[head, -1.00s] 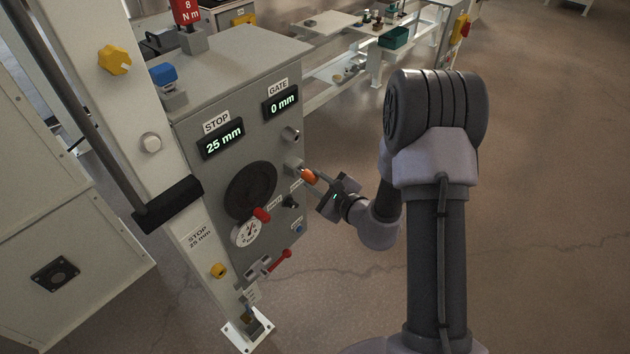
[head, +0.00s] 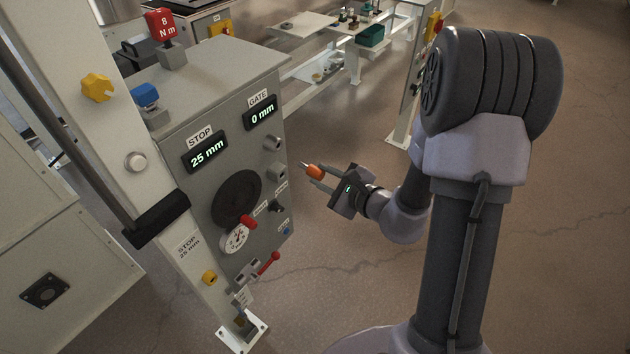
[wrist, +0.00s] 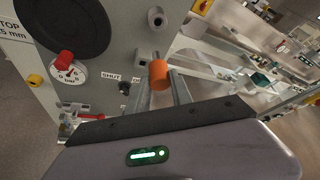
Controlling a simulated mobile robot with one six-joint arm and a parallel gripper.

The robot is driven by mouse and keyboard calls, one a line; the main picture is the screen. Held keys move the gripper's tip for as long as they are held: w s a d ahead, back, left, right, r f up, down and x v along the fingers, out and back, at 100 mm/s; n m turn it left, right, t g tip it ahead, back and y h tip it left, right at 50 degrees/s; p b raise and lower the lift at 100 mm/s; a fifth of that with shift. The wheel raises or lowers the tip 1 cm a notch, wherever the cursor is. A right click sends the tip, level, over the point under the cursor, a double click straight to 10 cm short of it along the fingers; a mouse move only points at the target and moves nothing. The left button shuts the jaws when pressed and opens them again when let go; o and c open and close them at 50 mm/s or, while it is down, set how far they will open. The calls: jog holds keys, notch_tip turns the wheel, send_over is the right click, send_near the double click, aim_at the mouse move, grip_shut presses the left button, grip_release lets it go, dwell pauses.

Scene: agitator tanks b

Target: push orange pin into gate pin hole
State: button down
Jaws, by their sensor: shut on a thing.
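The orange pin (head: 315,171) is held between the fingers of my gripper (head: 319,177), its pale tip pointing left at the grey panel. The pin is clear of the panel, with a gap between them in the head view. In the wrist view the orange pin (wrist: 158,76) sits between my two fingers. Below the GATE display (head: 260,112), reading 0 mm, are an upper metal boss (head: 274,143) and a lower metal boss (head: 273,172). The pin is level with the lower one. I cannot tell which boss is the gate pin hole.
A white post (head: 135,160) stands at left.

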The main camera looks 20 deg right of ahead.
aim_at(307, 168)
jog(key=r, duration=0.2)
jog(key=s+r, duration=0.1)
jog(key=shift+d, duration=0.35)
jog(key=shift+f, duration=0.15)
jog(key=shift+w+a, duration=0.9)
jog(key=shift+w, duration=0.3)
jog(key=shift+w+a, duration=0.85)
jog(key=shift+w, duration=0.3)
jog(key=shift+w+a+b, duration=0.1)
jog(key=shift+w+b, duration=0.05)
jog(key=shift+b, duration=0.3)
jog(key=shift+w+a, duration=0.6)
jog(key=shift+w, duration=0.25)
jog(key=shift+w+a, duration=0.6)
jog(key=shift+w, duration=0.2)
jog(key=c, duration=1.1)
grip_release()
jog(key=shift+o, duration=0.2)
